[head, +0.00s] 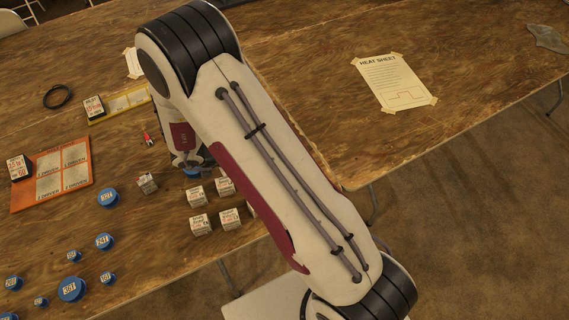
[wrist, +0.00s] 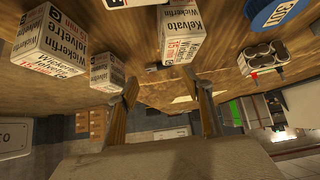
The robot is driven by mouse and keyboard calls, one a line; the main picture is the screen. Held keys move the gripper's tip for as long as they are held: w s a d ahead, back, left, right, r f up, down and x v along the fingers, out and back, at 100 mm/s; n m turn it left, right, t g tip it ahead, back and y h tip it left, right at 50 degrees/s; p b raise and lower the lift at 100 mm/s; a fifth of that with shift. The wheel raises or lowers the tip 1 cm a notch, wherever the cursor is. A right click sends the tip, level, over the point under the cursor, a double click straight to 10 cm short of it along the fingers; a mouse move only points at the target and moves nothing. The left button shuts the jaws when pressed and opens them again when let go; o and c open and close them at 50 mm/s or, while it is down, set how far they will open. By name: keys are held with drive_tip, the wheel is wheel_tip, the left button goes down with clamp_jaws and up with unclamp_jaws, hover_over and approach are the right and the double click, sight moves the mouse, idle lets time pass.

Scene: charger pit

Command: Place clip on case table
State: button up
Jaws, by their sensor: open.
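My gripper (wrist: 164,88) is open in the wrist view, its two fingers apart with no object visibly held between them. In the head view my arm hides most of the gripper and its fingertips. I cannot pick out the clip with certainty. A small dark thing (wrist: 156,67) lies beyond the fingers, too small to identify. A small red-tipped item (head: 147,138) lies on the wooden table (head: 110,165) in the head view. In the wrist view, a grey block with dark round tops (wrist: 262,60) and a red tip stands right of the fingers. Which table is the case table is not clear.
White printed boxes (head: 200,224) stand in a group by the table edge; one box (wrist: 180,35) shows close beyond the fingers. Blue round pieces (head: 70,289) lie at lower left. An orange board (head: 78,152) lies at left. Open wood surrounds the heat sheet (head: 393,83).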

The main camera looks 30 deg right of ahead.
drive_tip(key=shift+x, duration=2.4)
drive_tip(key=shift+r, duration=0.1)
drive_tip(key=c, duration=0.6)
drive_tip(key=shift+r, duration=5)
